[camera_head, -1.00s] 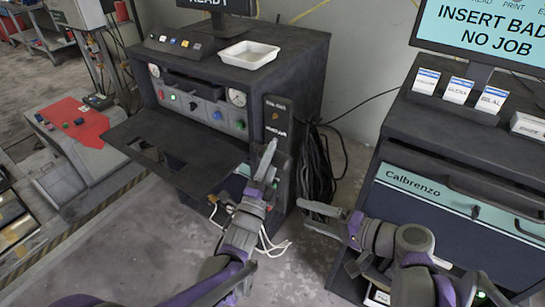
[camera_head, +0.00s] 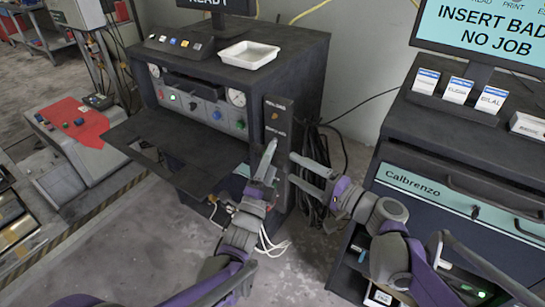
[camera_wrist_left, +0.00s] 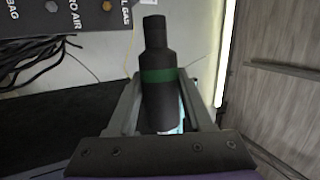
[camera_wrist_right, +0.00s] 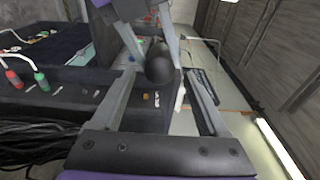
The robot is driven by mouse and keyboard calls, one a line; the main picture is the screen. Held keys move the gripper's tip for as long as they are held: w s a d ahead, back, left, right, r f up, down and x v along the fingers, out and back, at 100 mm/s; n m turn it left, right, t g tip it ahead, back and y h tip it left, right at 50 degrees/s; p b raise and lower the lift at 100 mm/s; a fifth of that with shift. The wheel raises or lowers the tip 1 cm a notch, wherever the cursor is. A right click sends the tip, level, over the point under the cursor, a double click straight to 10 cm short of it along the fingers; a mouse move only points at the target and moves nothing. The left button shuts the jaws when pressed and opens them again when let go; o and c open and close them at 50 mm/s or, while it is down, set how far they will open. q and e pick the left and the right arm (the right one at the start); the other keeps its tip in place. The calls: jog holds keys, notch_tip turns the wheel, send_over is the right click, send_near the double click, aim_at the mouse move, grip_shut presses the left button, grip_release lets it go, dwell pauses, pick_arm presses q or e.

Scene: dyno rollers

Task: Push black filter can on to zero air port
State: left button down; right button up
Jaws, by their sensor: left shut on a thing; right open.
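A black filter can (camera_wrist_left: 158,85) with a green band and a narrower neck is between my left gripper's fingers (camera_wrist_left: 160,100); the gripper is shut on it. The neck points away from the wrist, apart from the port panel (camera_wrist_left: 70,22). The "zero air" lettering is partly cut off there; I cannot tell which fitting belongs to it. In the head view my left gripper (camera_head: 266,158) is in front of the machine's right side. My right gripper (camera_head: 300,168) is open just right of it. In the right wrist view the can's round dark end (camera_wrist_right: 159,66) shows beyond the open fingers (camera_wrist_right: 163,72).
The black machine (camera_head: 290,55) carries a white tray (camera_head: 249,55) and has a flat shelf (camera_head: 165,150) in front. Black cables (camera_head: 315,150) hang at its right. A Calbrenzo cabinet (camera_head: 440,195) stands at the right. Red (camera_wrist_right: 14,79) and green (camera_wrist_right: 42,82) connectors lie left.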

jog(key=shift+x, duration=1.1)
grip_shut()
pick_arm(q)
jog(key=shift+c, duration=1.1)
grip_release()
jog(key=v, duration=0.8)
